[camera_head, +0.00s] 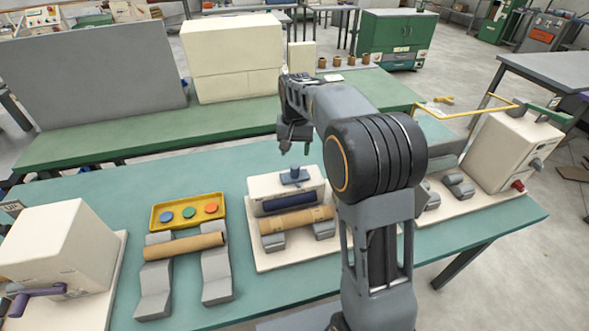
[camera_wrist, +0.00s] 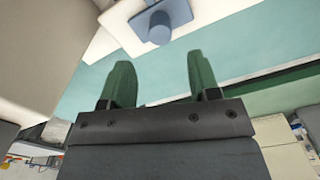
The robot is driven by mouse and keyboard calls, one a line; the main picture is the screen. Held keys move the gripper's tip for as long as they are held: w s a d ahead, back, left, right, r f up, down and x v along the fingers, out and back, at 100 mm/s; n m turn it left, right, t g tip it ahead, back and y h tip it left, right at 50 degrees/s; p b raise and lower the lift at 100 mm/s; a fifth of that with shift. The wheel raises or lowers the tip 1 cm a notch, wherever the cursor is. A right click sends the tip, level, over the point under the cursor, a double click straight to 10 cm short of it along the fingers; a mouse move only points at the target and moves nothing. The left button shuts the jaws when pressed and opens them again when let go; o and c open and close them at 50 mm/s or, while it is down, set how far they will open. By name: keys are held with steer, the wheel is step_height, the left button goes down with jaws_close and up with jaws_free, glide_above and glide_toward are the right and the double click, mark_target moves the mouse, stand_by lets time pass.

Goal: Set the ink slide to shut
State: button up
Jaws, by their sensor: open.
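The ink slide appears to be the blue knob (camera_head: 294,174) on a light blue-grey plate, on top of the cream printing unit (camera_head: 268,184) at the table's middle. The knob also shows at the top of the wrist view (camera_wrist: 153,26), beyond my fingertips and apart from them. My gripper (camera_head: 295,150) is open and empty, above and slightly behind the unit. Its two green fingers (camera_wrist: 159,66) stand apart in the wrist view. I cannot tell whether the slide is open or shut.
A brown tube (camera_head: 297,219) lies on grey rests before the unit. Left are a yellow tray (camera_head: 187,211) with coloured discs and another tube (camera_head: 172,246) on grey supports. A cream machine with a purple handle (camera_head: 38,293) stands far left. Teal table (camera_head: 110,190) is bare behind.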

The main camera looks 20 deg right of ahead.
mark_target(295, 166)
step_height(295, 166, down, 8)
steer(key=shift+f, duration=0.15)
stand_by(0.3)
steer(key=shift+c, duration=0.4)
jaws_close()
